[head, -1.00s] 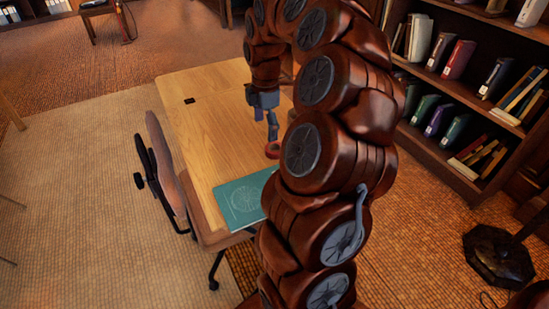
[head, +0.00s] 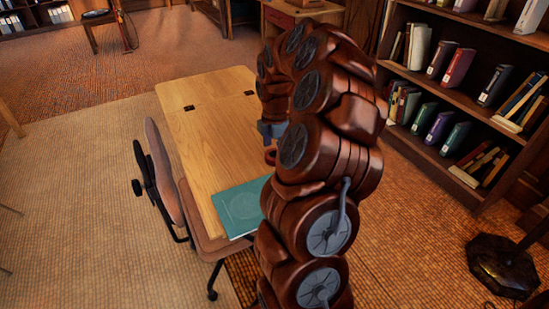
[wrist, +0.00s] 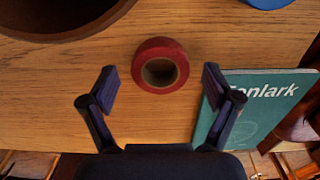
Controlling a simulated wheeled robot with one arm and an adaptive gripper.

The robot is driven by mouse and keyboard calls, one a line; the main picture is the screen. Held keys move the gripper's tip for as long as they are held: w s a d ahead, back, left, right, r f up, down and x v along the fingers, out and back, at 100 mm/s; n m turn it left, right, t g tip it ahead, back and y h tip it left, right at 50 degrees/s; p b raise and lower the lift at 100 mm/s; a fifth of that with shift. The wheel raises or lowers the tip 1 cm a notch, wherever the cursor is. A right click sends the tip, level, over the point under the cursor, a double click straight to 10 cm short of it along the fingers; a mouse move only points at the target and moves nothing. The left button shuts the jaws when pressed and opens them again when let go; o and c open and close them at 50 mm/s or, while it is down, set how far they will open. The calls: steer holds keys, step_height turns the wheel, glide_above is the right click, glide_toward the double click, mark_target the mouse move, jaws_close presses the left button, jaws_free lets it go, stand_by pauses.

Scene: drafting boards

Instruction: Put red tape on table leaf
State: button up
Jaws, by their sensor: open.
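The red tape (wrist: 160,48) is a roll lying flat on the wooden table, its hole facing up in the wrist view. In the head view the tape (head: 271,155) shows partly, beside my arm. My gripper (wrist: 160,86) is open and empty, with its fingertips apart on either side of the tape's near edge; I cannot tell its height above the table. The table leaf (head: 205,87) is the bare far section of the table, beyond a seam with two dark hinges.
A teal book (wrist: 262,92) lies right of the tape; in the head view it lies at the table's near end. A round brown object (wrist: 60,30) and a blue item (wrist: 265,3) are partly visible. A chair (head: 165,170) stands left, a bookshelf (head: 455,93) right.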

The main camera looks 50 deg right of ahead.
steer(key=shift+f, duration=0.25)
steer(key=c, duration=1.2)
steer(key=shift+o, duration=0.2)
steer(key=shift+r, duration=0.1)
